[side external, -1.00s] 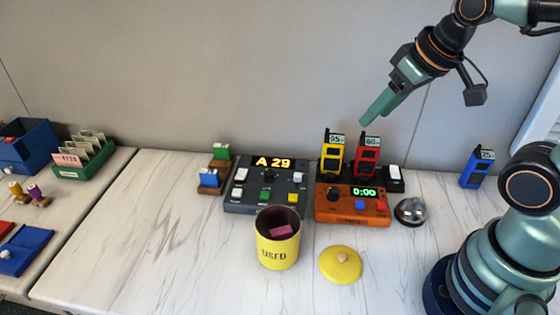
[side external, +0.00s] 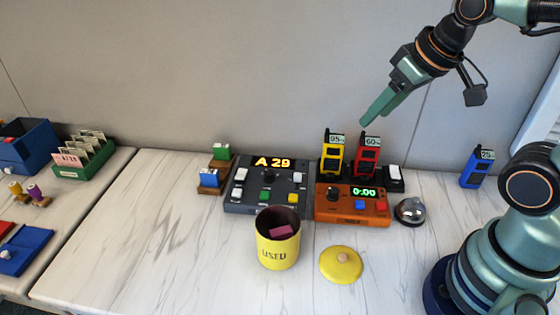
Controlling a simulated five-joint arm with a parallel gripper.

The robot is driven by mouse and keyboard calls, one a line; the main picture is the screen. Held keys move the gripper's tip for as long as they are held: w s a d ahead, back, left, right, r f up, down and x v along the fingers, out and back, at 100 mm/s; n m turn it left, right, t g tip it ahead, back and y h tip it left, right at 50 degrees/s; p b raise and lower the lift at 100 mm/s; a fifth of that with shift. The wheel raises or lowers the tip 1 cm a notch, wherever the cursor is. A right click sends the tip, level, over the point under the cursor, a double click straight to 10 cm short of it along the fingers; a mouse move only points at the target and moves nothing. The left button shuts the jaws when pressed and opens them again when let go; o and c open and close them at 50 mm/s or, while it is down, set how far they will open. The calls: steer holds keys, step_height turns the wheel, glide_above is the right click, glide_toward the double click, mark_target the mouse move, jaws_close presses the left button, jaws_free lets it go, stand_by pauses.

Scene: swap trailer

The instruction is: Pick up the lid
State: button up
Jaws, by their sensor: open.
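The lid (side external: 330,269) is a round yellow disc with a small pale knob on top. It lies flat on the light marbled table, just right of a yellow pot (side external: 278,250) marked "USED". The pot is uncovered, and a pink piece (side external: 281,231) shows inside it. My gripper (side external: 374,114) is open and empty, high above the back of the table, up and to the right of the lid and well apart from it. From this side its two fingers nearly overlap.
Behind the lid stand an orange timer box (side external: 340,214) and a grey panel (side external: 240,204) reading "A 29". A yellow radio (side external: 332,160) and a red radio (side external: 365,160) stand upright behind them. A silver bell (side external: 410,211) is to the right. Table in front is clear.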

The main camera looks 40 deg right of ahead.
steer(key=shift+a+f, duration=0.1)
steer(key=m+g, duration=0.4)
steer(key=g, duration=0.2)
glide_toward(343, 256)
steer(key=shift+m, duration=0.3)
steer(key=shift+s+f, duration=0.15)
steer(key=shift+f, duration=4.1)
steer(key=shift+c, duration=0.2)
jaws_close()
